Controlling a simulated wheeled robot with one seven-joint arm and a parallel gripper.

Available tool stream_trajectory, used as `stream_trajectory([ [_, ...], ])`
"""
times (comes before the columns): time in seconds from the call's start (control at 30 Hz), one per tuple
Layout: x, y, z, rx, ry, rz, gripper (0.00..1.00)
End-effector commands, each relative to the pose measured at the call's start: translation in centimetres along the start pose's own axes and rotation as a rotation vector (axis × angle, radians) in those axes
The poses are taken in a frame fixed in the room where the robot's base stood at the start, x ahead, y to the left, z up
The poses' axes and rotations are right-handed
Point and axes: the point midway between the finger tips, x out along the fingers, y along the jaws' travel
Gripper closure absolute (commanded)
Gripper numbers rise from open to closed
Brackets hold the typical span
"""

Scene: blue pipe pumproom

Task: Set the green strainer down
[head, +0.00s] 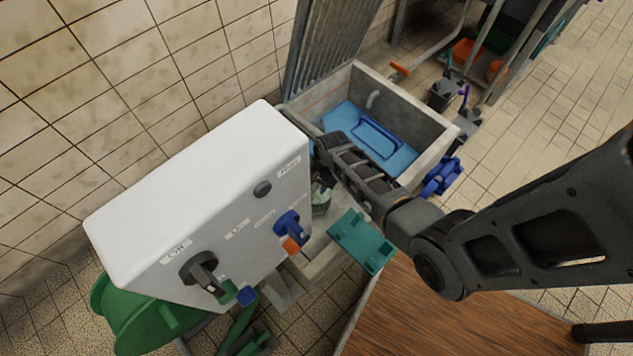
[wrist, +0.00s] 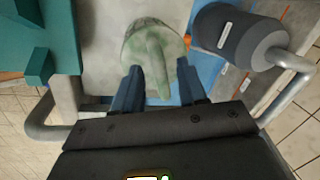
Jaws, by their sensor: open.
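The green strainer (wrist: 150,42) is pale, round and worn, with a handle that runs toward me in the wrist view. It rests on or just over a grey surface; contact is hard to tell. My gripper (wrist: 158,82) is open, with one blue-grey finger on each side of the handle. Both fingers look apart from it. In the head view a small part of the strainer (head: 320,201) shows below my wrist, beside the white box; my arm hides the rest.
A white control box (head: 200,190) with knobs stands close at left. A concrete basin (head: 427,113) holds a blue lidded piece (head: 385,150). A teal bracket (head: 362,241) sits close beside my arm. In the wrist view a dark cylinder (wrist: 238,38) with a metal pipe is at right.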

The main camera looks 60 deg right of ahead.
Motion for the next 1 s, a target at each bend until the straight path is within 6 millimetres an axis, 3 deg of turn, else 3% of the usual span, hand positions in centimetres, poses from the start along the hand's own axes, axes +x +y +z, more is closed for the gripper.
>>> stream_trajectory([
  [0.23,-1.1,-0.1,0.0,0.000,0.001,-0.001,0.58],
  [0.7,-10.0,-0.1,0.0,0.000,0.001,-0.001,0.58],
  [1.0,-12.3,-0.1,0.0,0.000,0.000,0.000,0.58],
])
